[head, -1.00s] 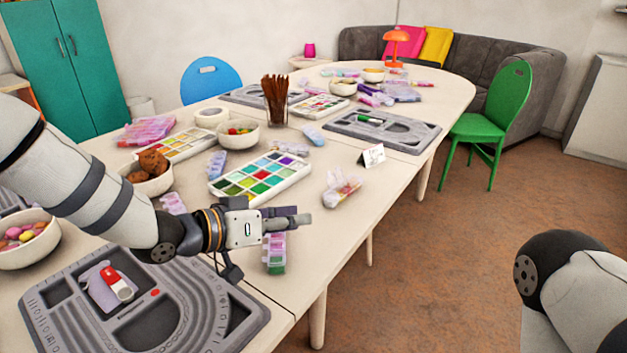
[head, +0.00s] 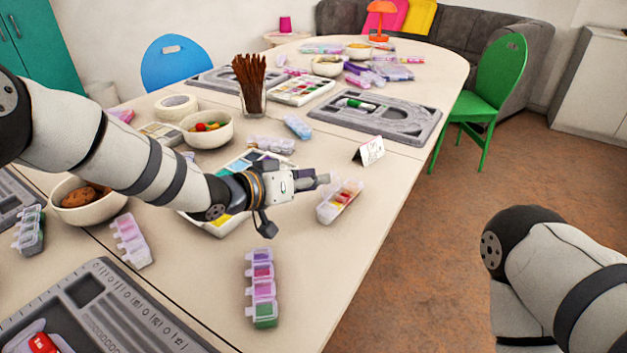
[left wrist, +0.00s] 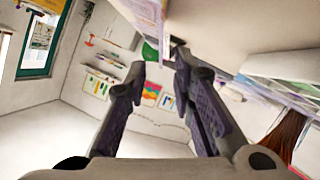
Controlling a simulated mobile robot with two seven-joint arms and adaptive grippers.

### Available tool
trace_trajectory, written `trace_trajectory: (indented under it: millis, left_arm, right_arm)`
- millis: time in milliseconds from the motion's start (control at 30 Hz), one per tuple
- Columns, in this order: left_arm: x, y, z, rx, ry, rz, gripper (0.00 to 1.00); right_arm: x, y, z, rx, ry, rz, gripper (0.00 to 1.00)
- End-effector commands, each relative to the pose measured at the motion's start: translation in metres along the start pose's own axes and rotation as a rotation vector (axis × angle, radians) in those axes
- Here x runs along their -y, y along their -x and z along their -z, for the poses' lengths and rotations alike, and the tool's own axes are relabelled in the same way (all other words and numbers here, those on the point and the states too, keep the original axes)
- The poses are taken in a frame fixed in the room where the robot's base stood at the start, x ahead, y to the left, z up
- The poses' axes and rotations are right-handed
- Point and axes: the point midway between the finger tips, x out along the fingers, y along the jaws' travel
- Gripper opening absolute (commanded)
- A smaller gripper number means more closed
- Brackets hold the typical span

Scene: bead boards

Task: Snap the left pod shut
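Several clear bead pods with small compartments lie on the table; I cannot tell which one the task calls the left pod. One pod (head: 340,200) with pink, yellow and red contents lies by the table's right edge; its lids are hard to make out. Another pod (head: 262,290), purple to green, lies nearer, and a pink one (head: 131,240) lies left of it. My left gripper (head: 322,180) reaches in just above and left of the first pod. In the left wrist view its fingers (left wrist: 160,75) are apart with nothing between them. My right gripper is out of view.
A paint palette (head: 215,226) lies partly under my left arm. Bowls (head: 207,130), a jar of brown sticks (head: 252,98) and a folded card (head: 370,151) stand around. Grey bead boards (head: 375,122) lie farther back and at front left. The table's right front is fairly clear.

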Motion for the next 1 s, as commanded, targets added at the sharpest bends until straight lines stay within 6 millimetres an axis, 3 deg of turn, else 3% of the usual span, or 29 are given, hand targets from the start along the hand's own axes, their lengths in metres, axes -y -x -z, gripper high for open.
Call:
trace_trajectory:
  millis: [300,400,433,1000]
  left_arm:
    - [-0.0005,-0.006,0.0015,-0.002,0.0,0.0,0.23]
    - [-0.0005,-0.0059,0.0015,-0.002,0.0,0.0,0.03]
    - [-0.0005,-0.0059,0.0014,-0.002,0.0,0.0,0.0]
    - [-0.0028,-0.0055,0.002,-0.002,-0.031,0.011,0.0]
  right_arm:
    - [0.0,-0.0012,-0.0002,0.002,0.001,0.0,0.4]
    - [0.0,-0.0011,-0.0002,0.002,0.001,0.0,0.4]
    - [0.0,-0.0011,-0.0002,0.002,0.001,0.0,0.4]
    - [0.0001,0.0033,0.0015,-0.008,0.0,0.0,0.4]
